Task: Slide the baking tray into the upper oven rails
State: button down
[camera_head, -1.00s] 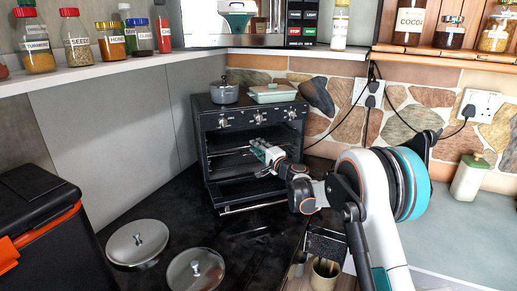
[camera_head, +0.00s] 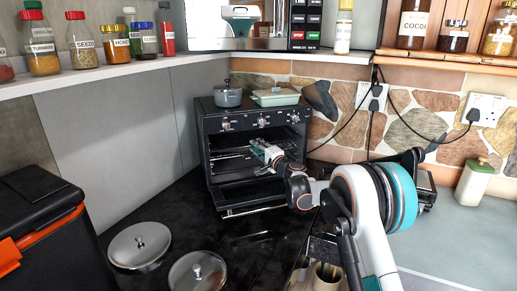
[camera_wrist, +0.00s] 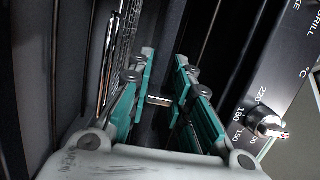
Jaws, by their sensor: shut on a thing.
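The black toaster oven (camera_head: 206,150) stands on the dark counter with its door (camera_head: 245,193) folded down. My gripper (camera_head: 262,150) reaches into its open front from the right; it also shows in the wrist view (camera_wrist: 160,100). The teal fingers are shut on a small pale metal piece, which I take to be the edge of the baking tray (camera_wrist: 158,101). The rest of the tray is hidden or too dark to tell. Wire rack bars (camera_wrist: 108,60) show left of the fingers, and thin rails (camera_head: 228,154) show inside the oven.
A grey pot (camera_head: 228,97) and a green dish (camera_head: 275,97) stand on the oven. Two metal lids (camera_head: 138,246) lie on the counter in front. A black box with orange trim (camera_head: 35,225) is at the left. An oven knob (camera_wrist: 268,124) is close to my fingers' right side.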

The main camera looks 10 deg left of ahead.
jog(key=shift+w+a, duration=0.1)
jog(key=shift+w, duration=0.05)
jog(key=shift+w+d+x, duration=0.15)
jog(key=shift+x, duration=0.75)
jog(key=shift+w+d+x, duration=0.1)
jog(key=shift+d+x, duration=0.1)
jog(key=shift+x, duration=0.7)
jog(key=shift+x, duration=0.95)
jog(key=shift+w+d, duration=0.1)
jog(key=shift+d, duration=0.05)
jog(key=c, duration=1.4)
grip_release()
jog(key=shift+f, duration=0.1)
jog(key=v, duration=1.2)
